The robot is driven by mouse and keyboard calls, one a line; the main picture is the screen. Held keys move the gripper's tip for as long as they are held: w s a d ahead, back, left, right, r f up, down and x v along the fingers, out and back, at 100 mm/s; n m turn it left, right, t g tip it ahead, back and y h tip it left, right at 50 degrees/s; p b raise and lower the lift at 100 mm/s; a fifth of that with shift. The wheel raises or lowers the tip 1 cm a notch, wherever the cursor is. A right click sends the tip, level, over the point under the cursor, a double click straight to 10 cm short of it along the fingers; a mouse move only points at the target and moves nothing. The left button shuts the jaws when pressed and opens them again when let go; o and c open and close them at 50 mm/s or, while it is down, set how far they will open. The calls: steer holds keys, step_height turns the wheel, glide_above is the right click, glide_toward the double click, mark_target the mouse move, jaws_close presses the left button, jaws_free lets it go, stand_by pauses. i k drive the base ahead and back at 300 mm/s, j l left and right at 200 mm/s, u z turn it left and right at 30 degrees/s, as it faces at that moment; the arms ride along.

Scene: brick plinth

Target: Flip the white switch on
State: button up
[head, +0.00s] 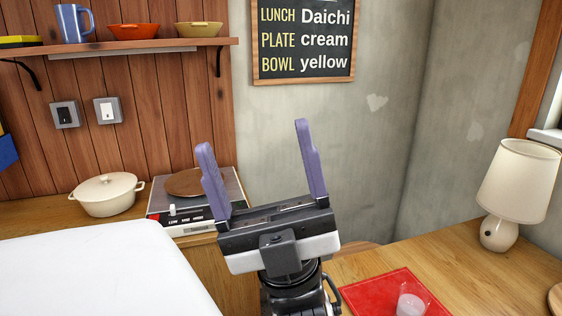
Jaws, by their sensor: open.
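Two wall switches sit side by side on the wood-panelled wall at the left. The white switch (107,111) is the right one, a white rocker on a grey plate. The other is a black switch (65,115) to its left. Which way the white rocker is tipped is too small to tell. My gripper (253,136) is in the middle of the view, its two purple fingers pointing up and spread wide apart. Nothing is between them. It is to the right of the white switch and apart from it.
A shelf (190,43) with a blue mug (74,24) and bowls hangs above the switches. Below are a cream pot (107,196) and a hot plate (190,222). A white surface (100,275) fills the lower left. A lamp (518,182) and red mat (372,293) are at the right.

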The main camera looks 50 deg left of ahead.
mark_target(107, 112)
steer(key=u, duration=2.55)
